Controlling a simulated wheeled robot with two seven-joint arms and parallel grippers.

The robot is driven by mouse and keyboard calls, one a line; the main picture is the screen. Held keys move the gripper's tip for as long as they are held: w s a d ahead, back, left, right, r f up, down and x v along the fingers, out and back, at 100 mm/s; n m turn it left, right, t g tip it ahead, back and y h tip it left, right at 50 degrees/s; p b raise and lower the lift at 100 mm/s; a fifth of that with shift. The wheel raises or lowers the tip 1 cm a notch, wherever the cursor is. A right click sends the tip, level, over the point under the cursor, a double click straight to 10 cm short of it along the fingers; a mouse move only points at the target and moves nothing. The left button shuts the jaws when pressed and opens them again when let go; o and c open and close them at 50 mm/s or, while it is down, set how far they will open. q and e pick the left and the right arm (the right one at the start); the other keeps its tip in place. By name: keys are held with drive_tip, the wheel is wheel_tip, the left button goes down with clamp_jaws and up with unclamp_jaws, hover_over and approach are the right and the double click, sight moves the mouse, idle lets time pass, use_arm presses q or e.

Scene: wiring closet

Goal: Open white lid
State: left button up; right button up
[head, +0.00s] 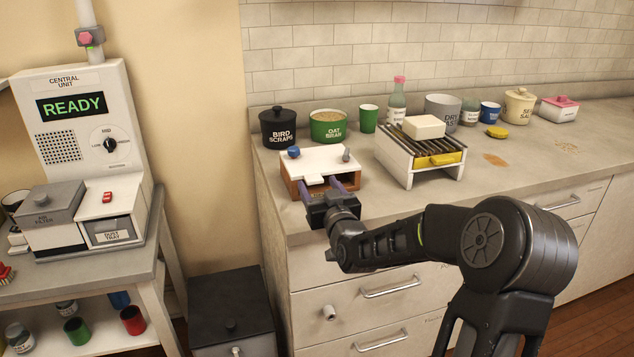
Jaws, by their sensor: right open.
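A white lid (318,160) lies flat on a small wooden box (292,186) near the left end of the counter. A blue knob (293,152) and a grey knob (347,156) show at its left and right. My right gripper (322,184) is open at the front of the box, its two purple fingers apart and pointing toward the lid's front edge. I cannot tell whether the fingers touch the lid or box. Part of the box front is hidden behind the gripper. My left gripper is not in view.
A black bird scraps pot (278,128) and a green oat bran tub (328,126) stand behind the box. A white grill rack (405,160) with a white block (424,127) on top stands close to its right. The counter's front edge (420,217) is below my right arm.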

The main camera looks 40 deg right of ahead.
drive_tip(key=shift+x, duration=0.9)
drive_tip(key=shift+c, duration=0.4)
clamp_jaws()
